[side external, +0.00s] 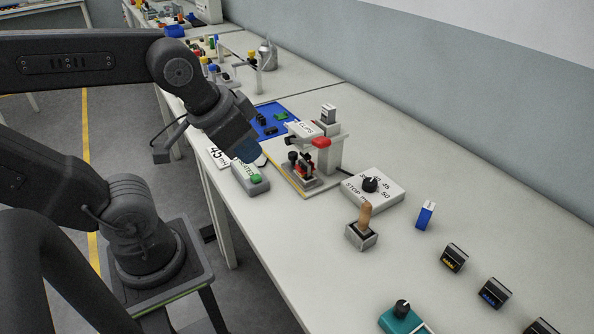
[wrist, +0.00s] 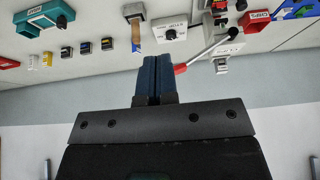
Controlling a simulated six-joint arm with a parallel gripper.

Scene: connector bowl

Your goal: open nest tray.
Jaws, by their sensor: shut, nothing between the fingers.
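A small grey bench press (side external: 330,155) stands on the white table, with a red-knobbed lever (side external: 321,142). Low at its front is a nest (side external: 300,168) holding dark and red parts; a separate tray edge is hard to make out. My gripper (side external: 245,152) is above the table, left of the press, its blue fingers pointing down. In the wrist view its fingers (wrist: 153,78) are together with nothing between them. The lever's red grip (wrist: 181,68) shows just right of the fingertips there. The nest is small and partly cut off in that view.
A green-button box (side external: 257,180) sits at the table edge below my gripper. Right of the press are a dial box (side external: 385,190), a wooden-handled tool (side external: 362,228) and several small connectors (side external: 454,257). A blue mat (side external: 268,121) lies behind.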

